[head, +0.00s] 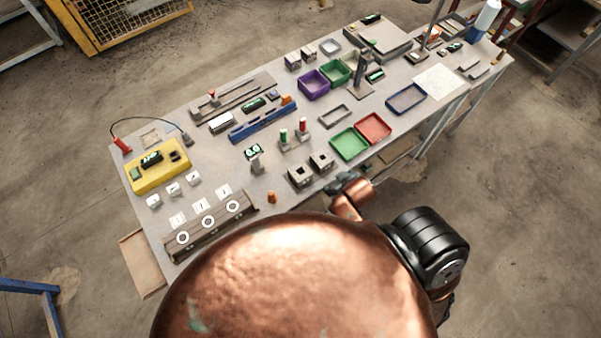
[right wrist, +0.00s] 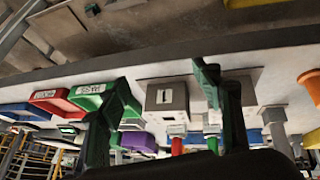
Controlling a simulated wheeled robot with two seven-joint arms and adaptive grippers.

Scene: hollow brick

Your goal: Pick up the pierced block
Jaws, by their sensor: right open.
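Two grey blocks, each with a dark square opening on top, stand side by side near the table's front edge in the head view: one pierced block (head: 300,177) on the left and another grey block (head: 320,162) on the right. My right gripper (head: 347,184) is at the front edge, just right of and nearer than these blocks. In the right wrist view, my right gripper (right wrist: 164,85) is open, with its two dark green fingers apart. A grey block with a white marked label (right wrist: 167,97) shows between them, apparently beyond the tips and untouched. My left gripper is out of view.
A green tray (head: 349,144) and a red tray (head: 373,128) lie behind my right gripper. Red and green posts (head: 303,128) stand behind the blocks. An orange peg (head: 272,197) and a grey stand (head: 257,165) are to the left. Little free room surrounds the blocks.

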